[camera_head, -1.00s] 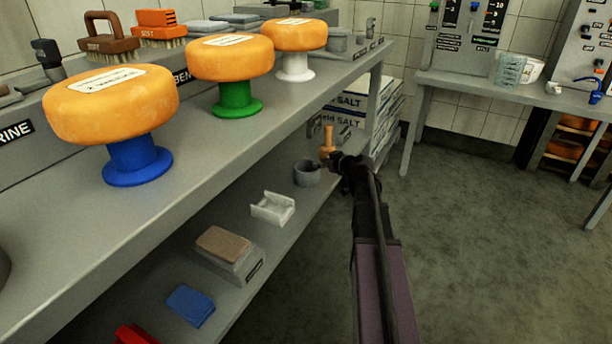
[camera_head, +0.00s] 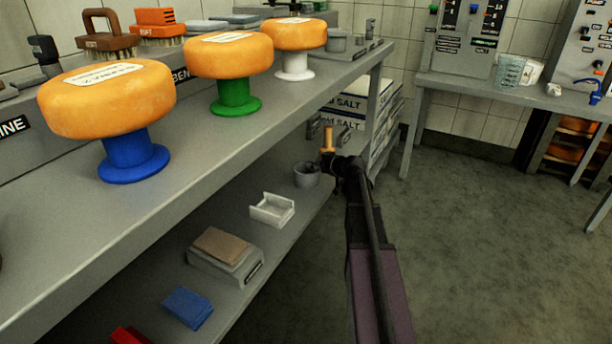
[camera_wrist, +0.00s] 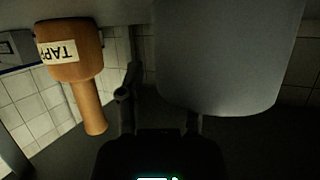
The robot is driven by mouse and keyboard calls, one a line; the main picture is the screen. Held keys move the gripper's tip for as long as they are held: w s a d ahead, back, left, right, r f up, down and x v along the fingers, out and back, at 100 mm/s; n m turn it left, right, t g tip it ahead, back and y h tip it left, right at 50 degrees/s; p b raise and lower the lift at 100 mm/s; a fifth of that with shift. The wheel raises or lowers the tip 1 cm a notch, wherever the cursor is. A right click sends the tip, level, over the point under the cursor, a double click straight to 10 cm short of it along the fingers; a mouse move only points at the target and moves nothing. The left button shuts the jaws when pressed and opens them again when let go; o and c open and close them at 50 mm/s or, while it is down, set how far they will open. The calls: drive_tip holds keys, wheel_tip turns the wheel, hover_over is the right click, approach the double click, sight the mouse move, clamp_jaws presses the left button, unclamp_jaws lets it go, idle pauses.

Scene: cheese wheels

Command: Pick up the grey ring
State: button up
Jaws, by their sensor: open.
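The grey ring (camera_head: 307,175) stands on the lower shelf near its right end, looking like a short grey cylinder with an open top. My gripper (camera_head: 338,170) is just right of it, low at the shelf edge. In the wrist view the ring (camera_wrist: 230,55) is large and close, filling the upper right. My open gripper (camera_wrist: 160,110) shows there with its left finger clear of the ring and its right finger partly hidden behind or against the ring. I cannot tell whether they touch.
A wooden tapper (camera_wrist: 75,55) is close beside the ring; its light wooden part (camera_head: 327,139) shows behind my gripper. A white holder (camera_head: 272,209) is on the same shelf. The upper shelf (camera_head: 235,135) overhangs, carrying cheese wheels on stands. Floor is clear to the right.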

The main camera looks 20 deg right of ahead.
clamp_jaws()
drive_tip(key=shift+r, duration=0.1)
wheel_tip(320, 180, up, 3)
drive_tip(key=p, duration=0.3)
drive_tip(key=s+r+p, duration=0.1)
drive_tip(key=s+p, duration=0.1)
drive_tip(key=s, duration=1.4)
drive_tip(key=shift+a+r, duration=0.2)
drive_tip(key=shift+r, duration=0.2)
drive_tip(key=shift+s, duration=0.1)
